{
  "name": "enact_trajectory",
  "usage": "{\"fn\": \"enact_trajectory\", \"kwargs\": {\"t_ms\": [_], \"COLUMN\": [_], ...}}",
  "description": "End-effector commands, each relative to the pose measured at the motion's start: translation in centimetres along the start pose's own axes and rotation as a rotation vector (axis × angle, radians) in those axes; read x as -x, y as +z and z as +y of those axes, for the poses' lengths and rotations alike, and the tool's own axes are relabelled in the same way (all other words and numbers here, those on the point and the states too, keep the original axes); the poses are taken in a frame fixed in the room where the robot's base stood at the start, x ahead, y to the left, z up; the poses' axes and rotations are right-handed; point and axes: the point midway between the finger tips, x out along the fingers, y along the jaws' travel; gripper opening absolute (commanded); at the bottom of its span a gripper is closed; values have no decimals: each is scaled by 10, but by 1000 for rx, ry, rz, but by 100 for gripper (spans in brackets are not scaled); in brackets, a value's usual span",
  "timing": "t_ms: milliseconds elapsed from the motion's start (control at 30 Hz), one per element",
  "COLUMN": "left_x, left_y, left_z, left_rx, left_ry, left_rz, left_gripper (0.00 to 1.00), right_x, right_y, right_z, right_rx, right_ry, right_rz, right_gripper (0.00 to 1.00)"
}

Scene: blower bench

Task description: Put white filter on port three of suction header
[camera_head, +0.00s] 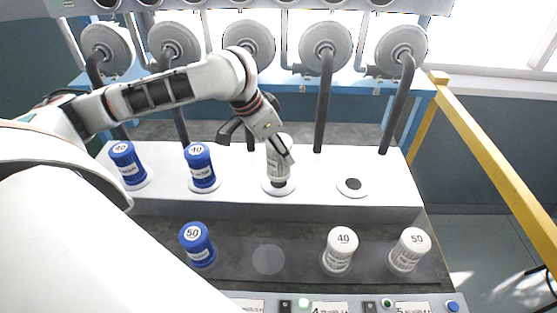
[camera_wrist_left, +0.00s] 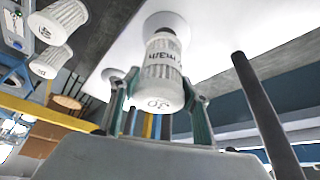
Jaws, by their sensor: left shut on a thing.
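My left gripper (camera_head: 280,148) is shut on a white ribbed filter (camera_head: 278,166), gripping it near its top. The filter is about upright over the third port from the left (camera_head: 269,189) of the white suction header (camera_head: 318,194). A dark patch shows between its lower end and the port ring; I cannot tell if it is seated. In the left wrist view the fingers (camera_wrist_left: 158,95) stand on both sides of the filter (camera_wrist_left: 158,72), with the white ring (camera_wrist_left: 165,20) beyond its lower end. My right gripper is not in view.
Blue filters (camera_head: 127,162) (camera_head: 200,165) stand on the two left ports. The right port (camera_head: 352,185) is empty. On the front shelf are a blue filter (camera_head: 197,245), an empty round spot (camera_head: 268,260) and two white filters (camera_head: 340,250) (camera_head: 409,250). Grey hoses (camera_head: 325,105) rise behind.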

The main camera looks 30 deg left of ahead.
Motion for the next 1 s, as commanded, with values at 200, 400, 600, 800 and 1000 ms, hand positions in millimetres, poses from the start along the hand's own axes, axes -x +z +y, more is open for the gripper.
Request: {"fn": "enact_trajectory", "kwargs": {"t_ms": [200, 400, 600, 800, 1000], "left_x": [-27, -32, -33, -34, -34], "left_y": [13, 14, 15, 16, 16], "left_z": [0, 0, 0, 0, 0], "left_rx": [1, 0, 0, 0, 0], "left_ry": [1, -1, 1, 1, 0], "left_rz": [-3, 1, -1, -1, -1], "left_gripper": [20, 20, 20, 62, 62], "right_x": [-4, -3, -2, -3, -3], "right_y": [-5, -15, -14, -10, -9], "right_z": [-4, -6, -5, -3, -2], "right_rx": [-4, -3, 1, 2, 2], "right_ry": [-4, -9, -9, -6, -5], "right_rz": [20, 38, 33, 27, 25], "right_gripper": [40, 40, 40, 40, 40]}}
